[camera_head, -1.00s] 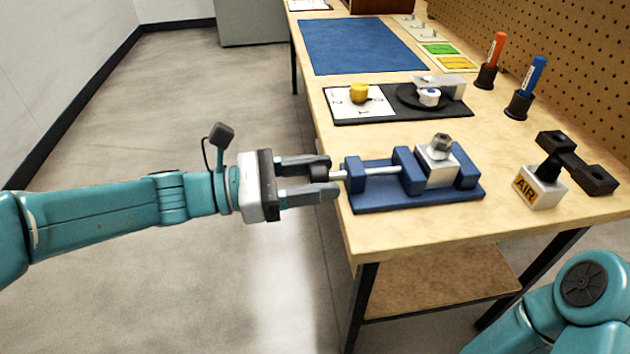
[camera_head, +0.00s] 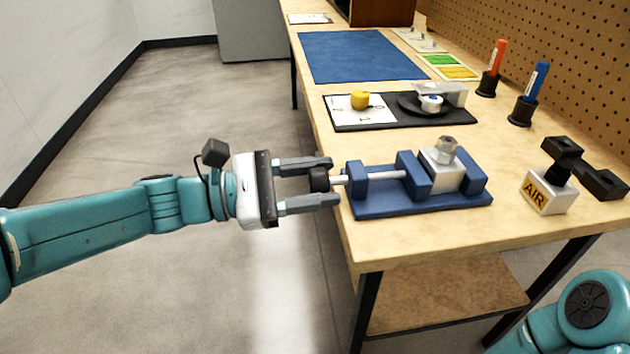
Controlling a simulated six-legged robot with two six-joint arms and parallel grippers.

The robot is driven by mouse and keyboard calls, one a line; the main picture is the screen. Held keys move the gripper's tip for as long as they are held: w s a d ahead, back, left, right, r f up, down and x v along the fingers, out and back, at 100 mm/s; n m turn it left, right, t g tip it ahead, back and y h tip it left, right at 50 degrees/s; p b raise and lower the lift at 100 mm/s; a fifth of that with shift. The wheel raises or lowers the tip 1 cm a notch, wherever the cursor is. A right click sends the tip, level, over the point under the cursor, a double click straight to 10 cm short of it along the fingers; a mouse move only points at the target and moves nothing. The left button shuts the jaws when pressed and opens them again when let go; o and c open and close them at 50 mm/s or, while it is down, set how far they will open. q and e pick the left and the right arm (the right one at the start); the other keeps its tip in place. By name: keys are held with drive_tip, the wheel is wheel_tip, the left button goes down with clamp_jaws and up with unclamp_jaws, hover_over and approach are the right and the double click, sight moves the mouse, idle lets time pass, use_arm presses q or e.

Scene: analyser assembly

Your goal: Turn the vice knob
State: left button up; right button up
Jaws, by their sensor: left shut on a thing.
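The blue vice (camera_head: 430,203) sits at the table's near left edge, with a steel rod (camera_head: 385,175) running through it. Its black knob (camera_head: 319,180) sticks out past the edge to the left. My left gripper (camera_head: 322,182) comes in from the left and is shut on the knob, one finger above and one below it in the picture. A metal block with a hex nut (camera_head: 444,152) sits in the vice jaws. My right gripper is out of view; only part of my right arm shows at lower right.
A black board with a yellow knob (camera_head: 360,99) lies behind the vice. The AIR block (camera_head: 547,192) with a black fitting stands to the right. Orange (camera_head: 497,56) and blue (camera_head: 536,80) markers stand in holders near the pegboard. A blue mat (camera_head: 362,56) lies farther back.

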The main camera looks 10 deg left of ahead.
use_arm(q)
drive_tip(key=o, duration=1)
drive_tip(key=shift+o, duration=0.2)
drive_tip(key=p+v, duration=0.4)
drive_tip(key=v, duration=1.2)
drive_tip(key=shift+a+p, duration=0.2)
drive_tip(key=shift+p, duration=0.15)
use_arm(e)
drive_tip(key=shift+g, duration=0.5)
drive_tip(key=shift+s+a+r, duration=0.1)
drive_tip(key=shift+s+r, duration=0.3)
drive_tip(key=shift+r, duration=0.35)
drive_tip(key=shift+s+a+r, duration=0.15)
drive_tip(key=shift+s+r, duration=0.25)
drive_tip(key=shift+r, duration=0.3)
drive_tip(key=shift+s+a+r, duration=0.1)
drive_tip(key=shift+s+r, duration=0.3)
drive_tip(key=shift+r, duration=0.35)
